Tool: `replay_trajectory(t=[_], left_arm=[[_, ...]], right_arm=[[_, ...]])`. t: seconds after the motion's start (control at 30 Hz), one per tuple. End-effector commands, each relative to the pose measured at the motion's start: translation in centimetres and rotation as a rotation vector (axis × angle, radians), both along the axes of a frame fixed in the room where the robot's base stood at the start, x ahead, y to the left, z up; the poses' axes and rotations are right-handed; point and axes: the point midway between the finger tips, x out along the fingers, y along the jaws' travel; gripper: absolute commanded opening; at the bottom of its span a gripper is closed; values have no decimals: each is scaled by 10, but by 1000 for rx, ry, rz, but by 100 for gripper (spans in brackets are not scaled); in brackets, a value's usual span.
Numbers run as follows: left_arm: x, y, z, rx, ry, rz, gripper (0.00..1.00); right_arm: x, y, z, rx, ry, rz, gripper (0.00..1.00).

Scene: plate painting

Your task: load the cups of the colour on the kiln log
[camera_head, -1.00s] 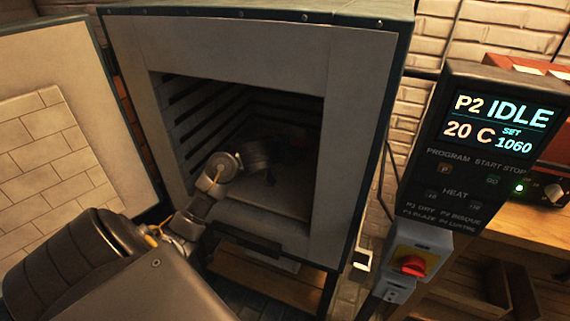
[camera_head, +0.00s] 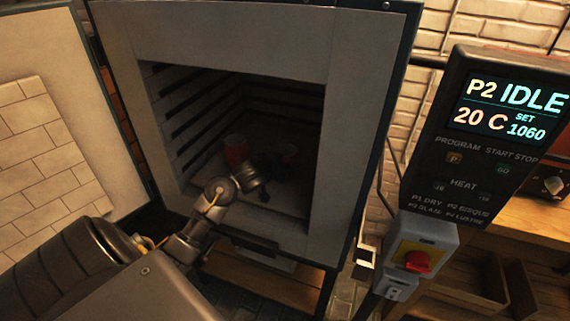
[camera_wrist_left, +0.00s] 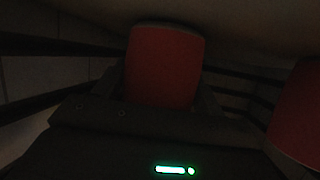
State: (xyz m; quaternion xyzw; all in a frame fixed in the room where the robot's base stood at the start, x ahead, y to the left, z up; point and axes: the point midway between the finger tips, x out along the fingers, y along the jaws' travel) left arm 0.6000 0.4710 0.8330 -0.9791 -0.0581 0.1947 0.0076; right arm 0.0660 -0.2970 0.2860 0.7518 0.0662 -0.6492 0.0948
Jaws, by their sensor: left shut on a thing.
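My left gripper (camera_head: 268,176) reaches through the kiln's open front and is low in the dark chamber. In the left wrist view it is shut on a red cup (camera_wrist_left: 163,68), which fills the space between its fingers. In the head view a dim reddish shape (camera_head: 288,151) just beyond the gripper appears to be this cup. A second red cup (camera_head: 236,150) stands inside, left of the gripper; a red cup also shows at the right edge of the left wrist view (camera_wrist_left: 300,115). The kiln (camera_head: 345,110) is open. Whether the held cup touches the floor is too dark to tell. The kiln log is not in view.
The kiln door (camera_head: 45,140) is swung open at the left. The control panel (camera_head: 500,130) at the right reads P2 IDLE, 20 C, set 1060. A red knob (camera_head: 418,261) sits below it. A wooden bench (camera_head: 500,225) stands at the right.

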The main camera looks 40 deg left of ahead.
Motion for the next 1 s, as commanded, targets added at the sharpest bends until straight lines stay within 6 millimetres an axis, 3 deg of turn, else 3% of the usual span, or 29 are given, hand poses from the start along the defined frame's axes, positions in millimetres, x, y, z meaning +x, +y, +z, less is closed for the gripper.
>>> replay_trajectory(t=[0.03, 0.13, 0.17, 0.33, 0.67, 0.77, 1.0], left_arm=[[0, 0, -12, 0, -2, 0, 40], [0, 0, -15, -1, -1, 0, 40], [0, 0, -16, -1, 1, 0, 72], [0, 0, -15, 0, 0, 0, 92], [0, 0, -10, 1, -1, 0, 92], [-11, -1, -7, 1, 1, 0, 92], [-57, -7, 14, 3, 0, -1, 92]], right_arm=[[0, -6, -14, -16, 10, 4, 36], [0, -6, -15, -17, 11, 5, 36], [1, -6, -15, -17, 11, 5, 36], [1, -6, -14, -17, 11, 6, 36], [1, -6, -12, -17, 10, 7, 36], [1, -6, -11, -17, 11, 8, 36], [2, -4, -3, -21, 33, 6, 36]])
